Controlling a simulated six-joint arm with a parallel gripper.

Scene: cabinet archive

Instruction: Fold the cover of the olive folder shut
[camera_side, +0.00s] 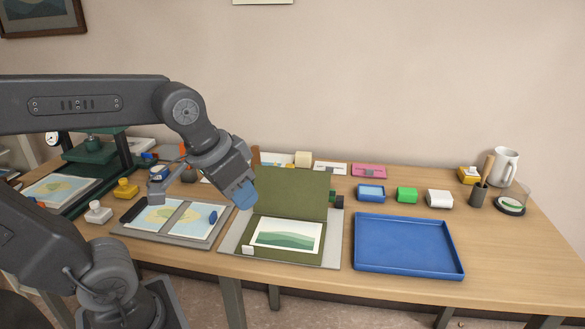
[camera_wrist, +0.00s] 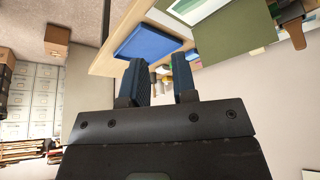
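The olive folder lies open on a grey board (camera_side: 330,252). Its cover (camera_side: 290,192) stands raised at the back edge, tilted up from the table. A landscape print in green tones (camera_side: 286,236) lies on the folder's inner base (camera_side: 262,256). My gripper (camera_side: 244,197) is above the table at the cover's left edge, overlapping it slightly in the side view; I cannot tell if they touch. In the wrist view my gripper's blue fingers (camera_wrist: 159,65) are apart with nothing between them. The olive cover (camera_wrist: 228,30) shows there to their right.
A blue tray (camera_side: 408,268) lies right of the folder. A grey board with a map print (camera_side: 196,238) lies to the left.

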